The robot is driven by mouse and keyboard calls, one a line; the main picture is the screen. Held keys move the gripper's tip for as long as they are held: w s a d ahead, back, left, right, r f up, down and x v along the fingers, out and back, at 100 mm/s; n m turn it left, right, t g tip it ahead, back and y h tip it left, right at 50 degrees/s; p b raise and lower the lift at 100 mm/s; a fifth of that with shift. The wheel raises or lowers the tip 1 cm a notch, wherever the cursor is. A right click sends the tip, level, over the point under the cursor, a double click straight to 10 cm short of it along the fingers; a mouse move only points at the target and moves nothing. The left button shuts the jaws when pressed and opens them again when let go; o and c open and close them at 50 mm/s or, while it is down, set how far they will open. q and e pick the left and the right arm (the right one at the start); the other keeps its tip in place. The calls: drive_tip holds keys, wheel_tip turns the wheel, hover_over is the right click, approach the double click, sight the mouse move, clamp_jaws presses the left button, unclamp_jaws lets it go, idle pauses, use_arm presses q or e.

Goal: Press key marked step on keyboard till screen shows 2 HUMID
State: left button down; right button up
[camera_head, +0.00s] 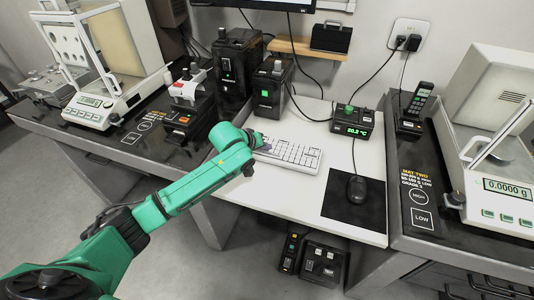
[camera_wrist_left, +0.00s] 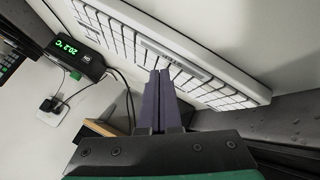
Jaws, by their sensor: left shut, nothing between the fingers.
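The white keyboard (camera_head: 302,156) lies on the white middle table; in the left wrist view it (camera_wrist_left: 115,40) runs diagonally across the top. My left gripper (camera_head: 264,145) is at the keyboard's left end. In the left wrist view its dark fingers (camera_wrist_left: 158,74) are together and empty, over the keys; I cannot tell whether they touch.
A mouse (camera_head: 356,188) lies on a black mat (camera_head: 340,202) right of the keyboard. Black boxes (camera_head: 268,92) stand behind my left gripper. A balance (camera_head: 500,190) stands right, another (camera_head: 100,105) left. A monitor (camera_head: 270,4) is cut off above.

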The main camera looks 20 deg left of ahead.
idle(0.7)
use_arm(q)
drive_tip(key=shift+f, duration=0.35)
drive_tip(key=shift+f, duration=0.45)
idle(0.6)
drive_tip(key=shift+r+p, duration=0.8)
drive_tip(key=shift+p, duration=0.5)
wheel_tip(320, 180, up, 5)
drive_tip(key=p, duration=0.6)
drive_tip(key=shift+r, duration=0.1)
